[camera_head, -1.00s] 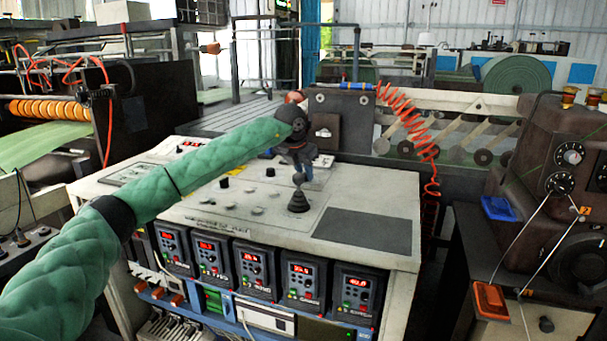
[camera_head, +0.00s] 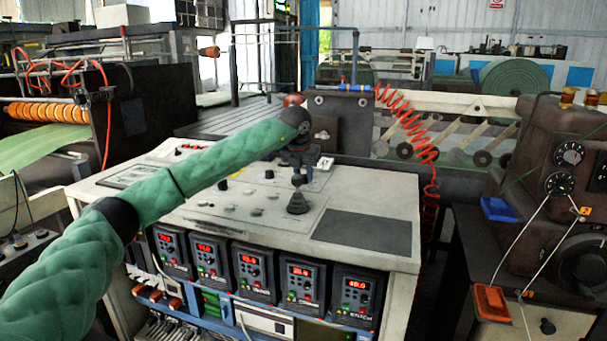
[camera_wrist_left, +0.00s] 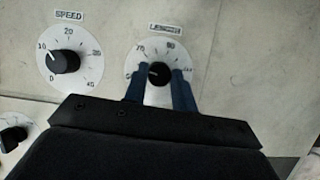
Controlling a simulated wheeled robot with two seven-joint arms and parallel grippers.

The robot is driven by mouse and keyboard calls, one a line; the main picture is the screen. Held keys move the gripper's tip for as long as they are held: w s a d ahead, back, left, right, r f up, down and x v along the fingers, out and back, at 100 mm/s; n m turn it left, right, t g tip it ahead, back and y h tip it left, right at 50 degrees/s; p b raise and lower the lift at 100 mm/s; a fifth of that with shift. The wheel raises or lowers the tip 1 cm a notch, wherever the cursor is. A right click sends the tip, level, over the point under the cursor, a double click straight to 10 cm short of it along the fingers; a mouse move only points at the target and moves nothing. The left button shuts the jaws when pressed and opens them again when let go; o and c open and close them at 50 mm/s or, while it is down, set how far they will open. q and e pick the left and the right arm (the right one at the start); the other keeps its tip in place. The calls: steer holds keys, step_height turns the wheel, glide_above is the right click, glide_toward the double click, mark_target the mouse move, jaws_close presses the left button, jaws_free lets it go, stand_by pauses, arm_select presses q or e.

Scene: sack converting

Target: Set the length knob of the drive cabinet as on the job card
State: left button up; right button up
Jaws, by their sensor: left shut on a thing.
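The length knob (camera_wrist_left: 159,73) is black and sits on a white round dial labelled LENGTH in the left wrist view. My left gripper (camera_wrist_left: 160,82) has its two blue-grey fingers on either side of the knob and is shut on it. The knob's pointer is too dark and small to read. In the head view my left gripper (camera_head: 301,163) is low over the top of the drive cabinet (camera_head: 377,261), behind a black joystick (camera_head: 298,200); the length knob is hidden there. My right gripper is not in view. I cannot make out a job card.
The speed knob (camera_wrist_left: 64,62) is left of the length dial, with clear panel between. Another black knob (camera_wrist_left: 13,137) is at the lower left. Several drive units with red displays (camera_head: 254,274) line the cabinet front. A dark flat pad (camera_head: 364,232) lies at the cabinet top's right.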

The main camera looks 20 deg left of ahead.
arm_select(q)
steer(key=o, duration=1)
steer(key=shift+r, duration=0.15)
steer(key=shift+v, duration=3.8)
